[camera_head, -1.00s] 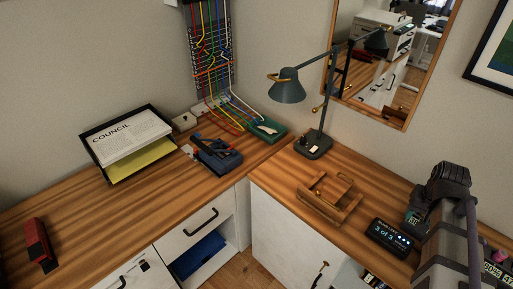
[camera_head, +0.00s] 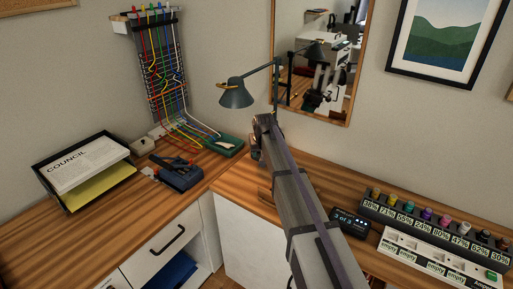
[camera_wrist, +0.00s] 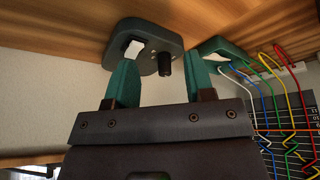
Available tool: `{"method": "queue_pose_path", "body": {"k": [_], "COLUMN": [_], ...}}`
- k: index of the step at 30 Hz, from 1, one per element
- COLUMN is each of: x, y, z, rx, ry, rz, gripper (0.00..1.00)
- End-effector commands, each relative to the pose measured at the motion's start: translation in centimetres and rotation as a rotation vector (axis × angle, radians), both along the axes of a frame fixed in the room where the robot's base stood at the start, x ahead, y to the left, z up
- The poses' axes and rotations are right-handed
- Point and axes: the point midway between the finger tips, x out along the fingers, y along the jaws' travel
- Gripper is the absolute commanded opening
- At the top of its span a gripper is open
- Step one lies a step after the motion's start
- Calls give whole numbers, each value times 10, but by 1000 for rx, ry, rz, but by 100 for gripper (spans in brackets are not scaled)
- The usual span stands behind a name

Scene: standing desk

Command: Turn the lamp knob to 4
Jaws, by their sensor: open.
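The desk lamp (camera_head: 236,96) has a grey shade and jointed arm; in the head view its base is hidden behind my arm. In the wrist view, which looks upside down, the dark lamp base (camera_wrist: 148,35) shows a white patch and a short dark post that looks like the knob (camera_wrist: 164,64). My gripper (camera_wrist: 161,75) is open, its two teal fingers apart, with the post in line with the gap between them. I cannot tell whether the fingers reach around it. No number marking is readable. My gripper also shows end-on in the head view (camera_head: 258,142).
A green box (camera_head: 226,145) with colored cables and a blue device (camera_head: 178,172) lie left of the lamp. A paper tray (camera_head: 88,170) stands farther left. A display (camera_head: 349,222) and a rack of colored knobs (camera_head: 440,222) are at right. A mirror (camera_head: 325,60) hangs behind.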

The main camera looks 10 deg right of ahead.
Motion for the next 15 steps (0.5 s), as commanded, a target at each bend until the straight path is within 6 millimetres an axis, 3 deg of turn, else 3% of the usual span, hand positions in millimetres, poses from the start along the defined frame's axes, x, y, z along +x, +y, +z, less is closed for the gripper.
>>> {"method": "queue_pose_path", "body": {"k": [1,8,9,10,15], "x": [18,84,84,86,94], "y": [-1,-7,-7,-7,-8], "z": [0,0,-24,-32,-49], "rx": [0,0,0,0,0], "ry": [0,0,1,1,1], "rz": [0,-1,-1,-1,-1], "gripper": [49,49,49,49,49]}}
